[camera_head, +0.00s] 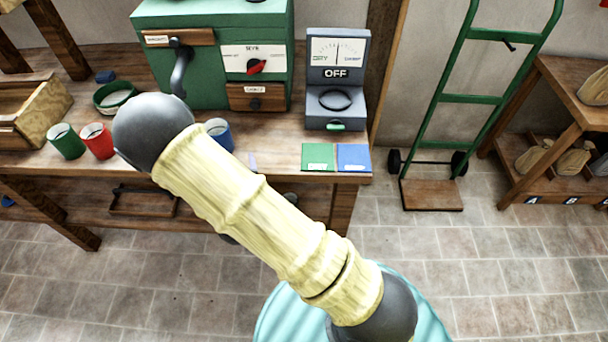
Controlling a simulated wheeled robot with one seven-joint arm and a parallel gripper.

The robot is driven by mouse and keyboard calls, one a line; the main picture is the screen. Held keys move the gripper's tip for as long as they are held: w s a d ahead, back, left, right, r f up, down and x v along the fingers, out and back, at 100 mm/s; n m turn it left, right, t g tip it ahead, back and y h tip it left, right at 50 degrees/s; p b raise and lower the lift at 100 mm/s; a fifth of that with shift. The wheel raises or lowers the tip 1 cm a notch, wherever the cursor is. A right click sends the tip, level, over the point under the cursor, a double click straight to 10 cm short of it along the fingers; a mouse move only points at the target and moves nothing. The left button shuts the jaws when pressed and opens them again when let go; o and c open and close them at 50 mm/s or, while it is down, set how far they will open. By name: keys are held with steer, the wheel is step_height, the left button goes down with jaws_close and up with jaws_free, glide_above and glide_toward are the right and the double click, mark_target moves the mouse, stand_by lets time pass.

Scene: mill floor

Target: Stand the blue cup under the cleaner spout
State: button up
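The blue cup (219,133) stands upright on the wooden bench, partly hidden by my arm; its rim and right side show. Behind it is the green cleaner machine (225,50) with a red-knobbed dial. A dark curved spout (181,70) comes down its front left, and the cup is to the right of and nearer than the spout. My arm crosses the middle of the picture and hides part of the bench. I cannot make out my gripper.
Green (66,142) and red (97,142) cups and a green bowl (115,97) stand at left. A grey meter reading OFF (336,80) and green and blue cards (336,158) are at right. A green hand truck (470,100) and shelf (560,110) stand beyond.

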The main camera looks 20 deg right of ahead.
steer(key=d+g, duration=0.1)
steer(key=d, duration=0.1)
steer(key=d+m+g, duration=0.1)
steer(key=shift+w+r+g, duration=0.3)
steer(key=d+g, duration=0.1)
steer(key=s+d+r+g, duration=0.1)
steer(key=s+d+g, duration=0.1)
steer(key=shift+r+g+y, duration=0.3)
steer(key=shift+y, duration=0.1)
steer(key=s+d+r+n+g, duration=0.1)
steer(key=s+d+r+g, duration=0.2)
steer(key=s+d, duration=0.2)
steer(key=s+d+r+n+g, duration=0.1)
steer(key=s+d+r+g, duration=0.3)
steer(key=s, duration=0.6)
steer(key=shift+s+d+n+y, duration=0.3)
steer(key=shift+s+d, duration=0.1)
steer(key=shift+o, duration=0.5)
steer(key=shift+r, duration=0.1)
